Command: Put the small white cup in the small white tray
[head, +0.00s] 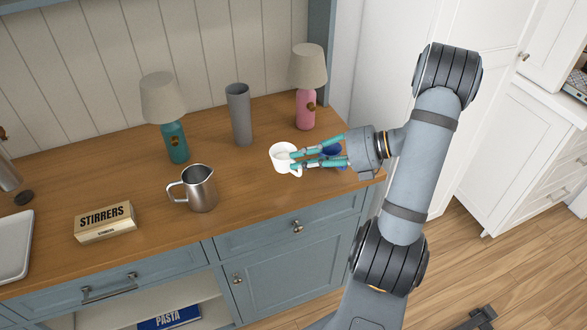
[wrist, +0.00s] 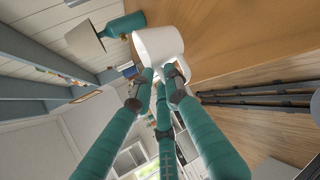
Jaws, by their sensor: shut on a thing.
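The small white cup (head: 281,158) is at the right part of the wooden counter in the head view, with my gripper (head: 294,160) reaching it from the right. My gripper is shut on the cup's right side, near its handle. In the wrist view the teal fingers (wrist: 162,84) close at the handle side of the cup (wrist: 158,46). The cup looks roughly upright; I cannot tell whether it touches the counter. A white tray (head: 28,248) lies at the far left of the counter, cut off by the picture's edge.
Between cup and tray stand a steel pitcher (head: 200,190) and a stirrers box (head: 105,221). Behind are a teal lamp (head: 176,143), a grey tumbler (head: 239,115) and a pink lamp (head: 306,109). A dark blue object (head: 331,150) sits partly hidden behind my gripper.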

